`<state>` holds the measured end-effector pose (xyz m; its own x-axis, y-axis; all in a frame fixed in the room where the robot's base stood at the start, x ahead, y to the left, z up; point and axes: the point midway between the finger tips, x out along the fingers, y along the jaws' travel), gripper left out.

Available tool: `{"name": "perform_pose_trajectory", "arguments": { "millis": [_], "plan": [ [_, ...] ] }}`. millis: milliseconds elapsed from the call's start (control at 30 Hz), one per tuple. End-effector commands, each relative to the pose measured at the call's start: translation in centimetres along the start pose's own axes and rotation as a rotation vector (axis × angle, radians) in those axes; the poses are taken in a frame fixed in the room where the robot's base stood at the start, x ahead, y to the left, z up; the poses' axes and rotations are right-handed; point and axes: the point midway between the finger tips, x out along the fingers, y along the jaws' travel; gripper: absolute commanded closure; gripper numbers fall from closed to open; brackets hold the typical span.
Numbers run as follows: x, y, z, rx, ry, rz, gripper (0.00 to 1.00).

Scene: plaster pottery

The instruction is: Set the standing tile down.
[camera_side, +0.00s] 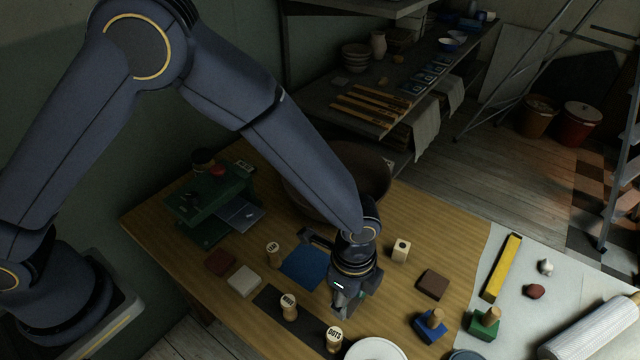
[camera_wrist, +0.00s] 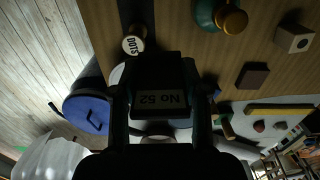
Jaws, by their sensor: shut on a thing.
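My gripper (camera_side: 347,304) points down over the front middle of the wooden table. In the wrist view my gripper (camera_wrist: 160,70) is shut on a dark tile (camera_wrist: 160,76) with a pale label reading "No 52", upside down in the picture. The tile sits between the two fingers. In the side view the gripper and shadow hide most of it. I cannot tell whether its lower edge touches the table.
Round stamps (camera_side: 289,306) stand left of my gripper, one marked DOTS (camera_side: 334,338) close in front. A blue square (camera_side: 303,268) lies behind left. A holed block (camera_side: 401,250), brown tile (camera_side: 432,284) and blue stamp (camera_side: 430,328) are right. A white dish (camera_side: 375,351) is in front.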

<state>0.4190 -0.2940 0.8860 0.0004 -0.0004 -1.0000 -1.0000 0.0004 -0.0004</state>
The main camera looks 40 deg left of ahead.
Motion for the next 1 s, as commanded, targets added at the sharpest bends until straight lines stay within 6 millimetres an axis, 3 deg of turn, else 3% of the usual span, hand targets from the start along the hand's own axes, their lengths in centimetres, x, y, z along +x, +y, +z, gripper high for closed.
{"name": "perform_pose_trajectory", "arguments": {
  "millis": [300, 500, 767, 1000],
  "plan": [
    [4.1, -6.5, -4.6, 0.000, -0.003, 0.001, 0.88],
    [7.8, -9.0, -6.3, 0.001, -0.001, 0.001, 0.88],
    [9.5, -10.2, -7.1, 0.000, -0.001, 0.000, 0.88],
    [12.3, -10.1, -7.1, 0.001, 0.000, 0.000, 0.88]
  ]
}}
